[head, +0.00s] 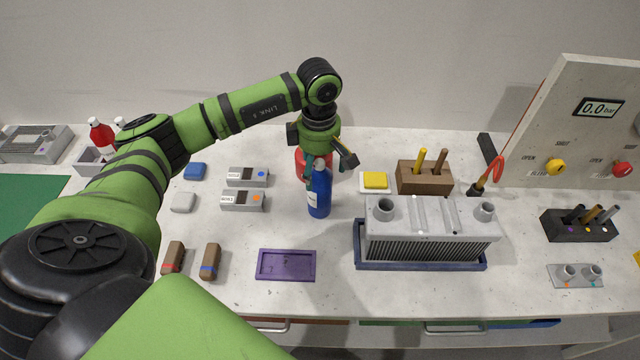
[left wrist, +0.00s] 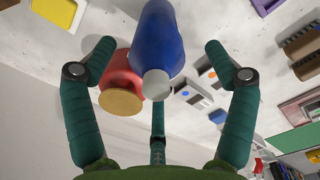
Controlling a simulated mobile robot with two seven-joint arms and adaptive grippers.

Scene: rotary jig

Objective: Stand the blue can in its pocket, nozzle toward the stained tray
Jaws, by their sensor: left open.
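The blue can (head: 319,195) stands upright on the bench, with a pale label on its side. It also shows in the left wrist view (left wrist: 157,40), with its whitish top (left wrist: 157,83) toward the camera; which way its nozzle points I cannot tell. My left gripper (head: 328,160) is open over the can, its fingers spread on either side and apart from it. A grey caddy (head: 87,162) at the far left holds a red bottle (head: 101,136); its pockets are partly hidden by my arm. A grey tray (head: 35,145) lies left of it; stains are unclear. My right gripper is not in view.
A red container (head: 300,158) with a tan top (left wrist: 121,101) stands close behind the can. A purple tray (head: 285,277) lies in front. A finned metal block (head: 430,245) in a navy tray is to the right. Two grey boxes (head: 237,200) are to the left.

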